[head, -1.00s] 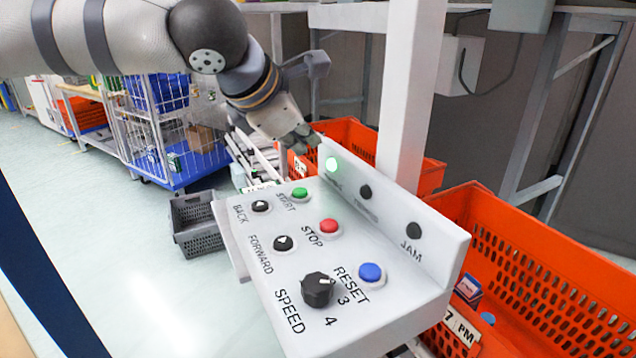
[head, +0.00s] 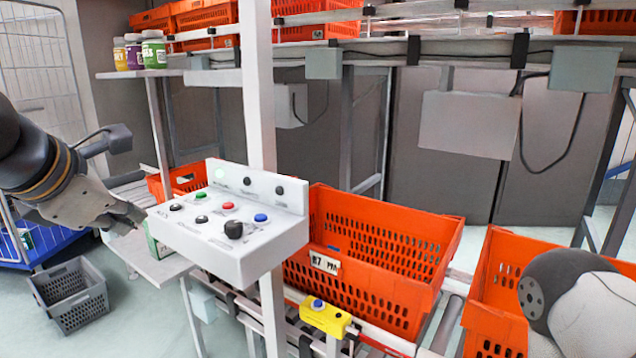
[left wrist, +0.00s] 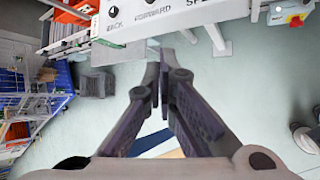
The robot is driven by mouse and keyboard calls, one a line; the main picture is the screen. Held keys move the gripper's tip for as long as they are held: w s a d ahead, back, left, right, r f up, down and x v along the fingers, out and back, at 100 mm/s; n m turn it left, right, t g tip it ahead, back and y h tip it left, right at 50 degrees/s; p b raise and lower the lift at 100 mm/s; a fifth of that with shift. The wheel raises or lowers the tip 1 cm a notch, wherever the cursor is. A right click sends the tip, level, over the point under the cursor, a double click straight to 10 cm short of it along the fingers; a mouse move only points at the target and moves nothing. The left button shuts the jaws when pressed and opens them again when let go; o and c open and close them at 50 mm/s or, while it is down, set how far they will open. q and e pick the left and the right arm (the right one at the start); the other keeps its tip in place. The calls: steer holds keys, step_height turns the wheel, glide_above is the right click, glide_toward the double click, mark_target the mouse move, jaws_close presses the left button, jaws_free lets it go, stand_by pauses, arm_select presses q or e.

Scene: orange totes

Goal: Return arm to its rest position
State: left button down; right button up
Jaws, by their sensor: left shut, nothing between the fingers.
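My left gripper (head: 136,216) is at the left of the head view, beside the left end of the white control panel (head: 220,248). The panel carries a green button (head: 201,195), a red button (head: 228,206), a blue button (head: 261,217) and a black knob (head: 233,230). A pale green lamp glows on its upright back. My right gripper is out of view; part of my right arm shows at lower right.
Orange totes (head: 440,255) stand on a roller conveyor right of the panel's white post (head: 257,90). A yellow box with a blue button (head: 325,317) sits below. A grey crate (head: 72,295) is on the floor at left. Bottles stand on a shelf at upper left.

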arm_select(q)
steer(key=s+d+f+m+g+y, duration=0.15)
steer(key=f+m, duration=0.35)
steer(key=f, duration=0.8)
steer(key=s+d+f+m+g, duration=0.15)
steer(key=f+m, duration=0.45)
steer(key=f, duration=0.6)
steer(key=s+d+f+m+g, duration=0.1)
steer(key=s+f+m+g, duration=0.1)
steer(key=s+f+m, duration=0.75)
steer(key=s+f+m+g+h, duration=0.1)
steer(key=s+f+m+g, duration=0.1)
steer(key=s, duration=0.9)
steer(key=s+f+m+g, duration=0.3)
steer(key=s+f, duration=0.3)
steer(key=s, duration=0.6)
steer(key=shift+d+f+m+g+h, duration=0.2)
steer(key=shift+m+g+h, duration=0.15)
steer(key=shift+m, duration=0.3)
